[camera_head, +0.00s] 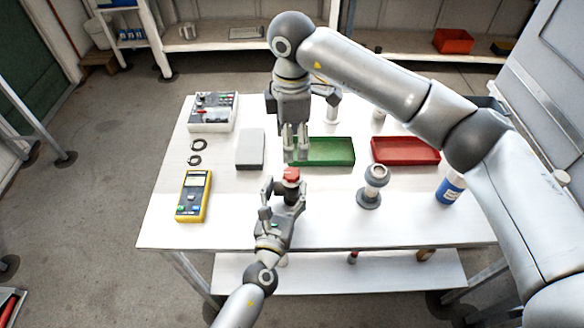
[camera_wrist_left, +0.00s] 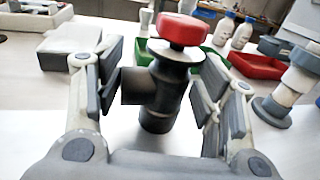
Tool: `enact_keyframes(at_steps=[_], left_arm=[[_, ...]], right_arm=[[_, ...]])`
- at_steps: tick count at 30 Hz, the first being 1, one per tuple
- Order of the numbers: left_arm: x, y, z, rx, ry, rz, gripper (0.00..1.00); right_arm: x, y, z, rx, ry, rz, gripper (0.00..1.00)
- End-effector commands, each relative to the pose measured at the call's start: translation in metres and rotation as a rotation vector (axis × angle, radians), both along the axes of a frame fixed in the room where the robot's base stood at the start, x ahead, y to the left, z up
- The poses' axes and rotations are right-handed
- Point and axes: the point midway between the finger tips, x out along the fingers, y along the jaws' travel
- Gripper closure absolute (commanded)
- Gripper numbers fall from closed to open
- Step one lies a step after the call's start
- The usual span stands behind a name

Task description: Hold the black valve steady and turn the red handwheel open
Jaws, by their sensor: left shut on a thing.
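The black valve (camera_wrist_left: 160,92) stands upright on the white table, with a side port pointing left in the left wrist view. The red handwheel (camera_wrist_left: 183,30) sits on its top; it also shows in the head view (camera_head: 291,174). My left gripper (camera_head: 283,190) reaches in from the near edge and is shut on the valve body, one finger on each side, below the handwheel. My right gripper (camera_head: 295,156) hangs fingers down just behind and above the handwheel, apart from it. Its finger gap is hard to judge from this angle.
A green tray (camera_head: 324,163) and a red tray (camera_head: 405,162) lie behind. A grey flanged fitting (camera_head: 369,197) and a blue-labelled bottle (camera_head: 449,188) stand right. A grey box (camera_head: 250,163), yellow meter (camera_head: 193,212), black rings (camera_head: 196,159) and control box (camera_head: 213,124) are left.

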Motion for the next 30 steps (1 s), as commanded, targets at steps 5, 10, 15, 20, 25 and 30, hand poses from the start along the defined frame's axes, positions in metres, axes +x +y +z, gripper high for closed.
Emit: enact_keyframes(at_steps=[5,10,15,20,25,30], left_arm=[[0.0,0.0,-0.001,0.0,0.001,0.0,0.7],[0.0,0.0,-0.001,0.0,0.001,0.0,0.7],[0.0,0.0,-0.001,0.0,0.001,-0.001,0.7],[0.0,0.0,-0.001,0.0,0.001,-0.001,0.7],[0.0,0.0,-0.001,0.0,0.001,-0.001,0.7],[0.0,0.0,-0.001,-0.001,0.001,-0.001,0.7]], right_arm=[[-0.001,-0.001,-0.038,0.0,0.005,0.001,0.42],[-0.001,-0.001,-0.071,-0.001,0.004,0.001,0.42],[-0.001,0.0,-0.092,0.0,0.003,0.003,0.42],[0.0,0.0,-0.101,0.0,0.0,0.003,0.42],[0.0,0.0,-0.102,0.001,0.0,0.003,0.42],[0.0,0.0,-0.102,0.001,0.0,0.003,0.51]])
